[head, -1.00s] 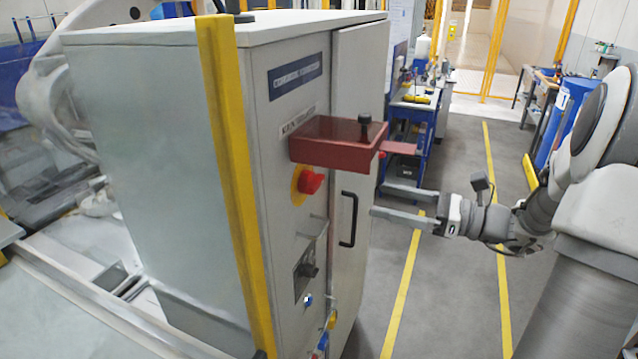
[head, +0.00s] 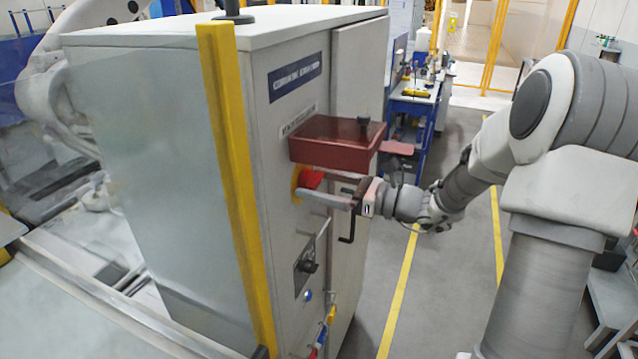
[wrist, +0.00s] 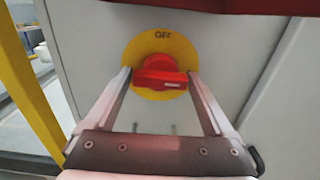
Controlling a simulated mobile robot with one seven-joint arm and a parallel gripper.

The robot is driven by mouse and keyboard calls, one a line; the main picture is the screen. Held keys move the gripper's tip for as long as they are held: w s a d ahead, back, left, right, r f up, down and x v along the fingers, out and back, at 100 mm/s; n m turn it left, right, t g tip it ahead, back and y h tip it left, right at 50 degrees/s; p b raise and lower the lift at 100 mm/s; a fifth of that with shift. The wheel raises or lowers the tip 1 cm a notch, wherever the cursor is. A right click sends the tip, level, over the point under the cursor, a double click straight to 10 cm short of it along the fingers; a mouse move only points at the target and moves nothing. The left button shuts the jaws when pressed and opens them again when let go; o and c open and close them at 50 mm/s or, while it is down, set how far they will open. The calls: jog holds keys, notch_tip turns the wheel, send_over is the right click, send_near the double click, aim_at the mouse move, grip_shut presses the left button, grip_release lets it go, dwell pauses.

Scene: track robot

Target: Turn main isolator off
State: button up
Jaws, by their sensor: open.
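The main isolator is a red rotary knob (wrist: 162,75) on a round yellow plate (wrist: 185,50) on the grey cabinet's front. "OFF" is printed at the plate's top. The knob's handle lies roughly level in the wrist view, with a pale mark toward its right end. My gripper (wrist: 160,74) is open, one finger on each side of the knob; I cannot tell whether they touch it. In the head view the knob (head: 311,179) is partly hidden by my gripper (head: 313,187) and the red cover above.
A dark red box-like cover (head: 332,138) juts out just above my gripper. A black door handle (head: 348,222), a lower black switch (head: 306,264) and a yellow corner post (head: 240,190) are near. Free floor (head: 440,270) lies right of the cabinet.

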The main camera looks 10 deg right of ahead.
jog(key=c, duration=1)
jog(key=shift+c, duration=0.2)
